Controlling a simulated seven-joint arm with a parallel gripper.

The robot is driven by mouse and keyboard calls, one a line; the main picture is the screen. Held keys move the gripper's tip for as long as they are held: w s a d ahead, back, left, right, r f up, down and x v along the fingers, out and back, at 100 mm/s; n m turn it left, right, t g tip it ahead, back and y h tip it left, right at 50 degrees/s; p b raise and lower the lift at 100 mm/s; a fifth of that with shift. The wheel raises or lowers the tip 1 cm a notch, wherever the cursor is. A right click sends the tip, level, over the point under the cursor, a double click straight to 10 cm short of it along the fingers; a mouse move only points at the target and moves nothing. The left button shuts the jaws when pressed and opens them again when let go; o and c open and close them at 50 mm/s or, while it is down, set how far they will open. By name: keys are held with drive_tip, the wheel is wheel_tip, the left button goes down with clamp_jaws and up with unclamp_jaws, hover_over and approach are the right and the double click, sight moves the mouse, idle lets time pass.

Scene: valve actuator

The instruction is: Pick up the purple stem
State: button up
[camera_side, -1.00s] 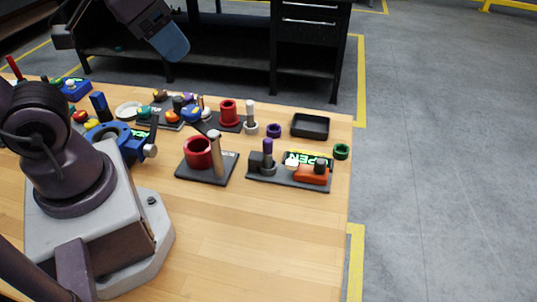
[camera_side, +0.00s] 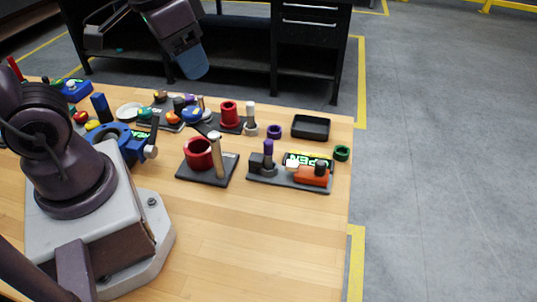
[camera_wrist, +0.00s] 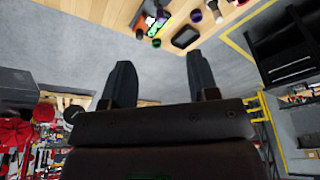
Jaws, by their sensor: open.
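The purple stem (camera_side: 268,148) stands upright in a dark holder on a grey base plate (camera_side: 290,180), right of the middle of the table in the side view. An OPEN sign (camera_side: 308,162) and an orange part (camera_side: 312,175) share this plate. My gripper (camera_side: 192,62) is high above the back of the table, up and left of the stem, touching nothing. In the wrist view its two dark fingers (camera_wrist: 160,85) are wide apart with nothing between them. The plate with the sign shows small at the top of the wrist view (camera_wrist: 152,18).
A black tray (camera_side: 310,127), a purple ring (camera_side: 274,131) and a green ring (camera_side: 342,152) lie near the stem's plate. A red cylinder with a tan post (camera_side: 215,155) stands to its left. The table front is clear.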

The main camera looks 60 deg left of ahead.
drive_tip(key=w+f+m+g, duration=0.4)
drive_tip(key=w+f+m, duration=0.5)
drive_tip(key=w+f, duration=0.15)
drive_tip(key=m, duration=0.9)
hover_over(269, 141)
wheel_tip(269, 141, down, 3)
drive_tip(key=shift+t, duration=0.4)
wheel_tip(269, 141, down, 12)
drive_tip(key=shift+f, duration=0.15)
clamp_jaws()
wheel_tip(269, 141, up, 18)
